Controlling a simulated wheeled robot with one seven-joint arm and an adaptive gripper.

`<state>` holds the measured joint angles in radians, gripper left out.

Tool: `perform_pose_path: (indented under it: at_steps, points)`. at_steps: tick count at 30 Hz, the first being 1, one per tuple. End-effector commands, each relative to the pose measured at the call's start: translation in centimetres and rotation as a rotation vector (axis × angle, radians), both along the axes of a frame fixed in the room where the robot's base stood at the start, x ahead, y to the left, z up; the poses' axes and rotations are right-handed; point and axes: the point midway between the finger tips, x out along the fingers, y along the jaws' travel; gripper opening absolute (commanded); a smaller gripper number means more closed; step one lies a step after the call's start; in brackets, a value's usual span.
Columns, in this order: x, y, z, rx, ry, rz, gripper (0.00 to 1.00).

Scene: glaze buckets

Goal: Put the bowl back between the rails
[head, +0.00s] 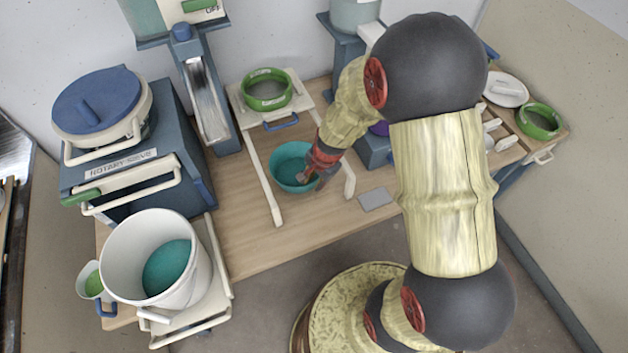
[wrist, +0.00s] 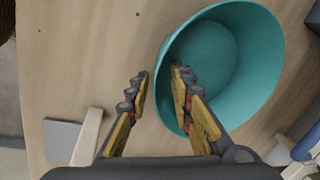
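The teal bowl (head: 284,163) stands upright and looks empty on the wooden bench, in the space between the left white rail (head: 262,180) and the right white rail (head: 349,182). It looks nearer the left rail. My gripper (head: 314,177) is at the bowl's near right rim. In the wrist view the bowl (wrist: 262,50) fills the upper right. My gripper (wrist: 161,76) is open there, with one finger outside the bowl's wall and the other over its inside. A gap shows between the fingertips, with the rim between them. My arm hides part of the right rail.
A green ring (head: 267,90) sits on a white frame behind the bowl. A grey plate (head: 375,199) lies right of the rails. The notary sieve box (head: 130,170) and a white bucket (head: 128,250) stand left. Bare bench (head: 240,240) lies in front.

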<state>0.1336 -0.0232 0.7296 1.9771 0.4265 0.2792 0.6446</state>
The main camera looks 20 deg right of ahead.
Motion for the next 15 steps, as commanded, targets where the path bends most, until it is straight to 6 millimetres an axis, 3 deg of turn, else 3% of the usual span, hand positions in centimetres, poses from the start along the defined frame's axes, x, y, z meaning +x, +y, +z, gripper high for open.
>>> perform_pose_path:
  at_steps: [8, 15]
  points:
    - [0.0, 0.0, 0.4, 0.000, 0.000, 0.000, 0.23]
    - [-0.7, -0.3, 4.4, -0.001, -0.004, 0.000, 0.23]
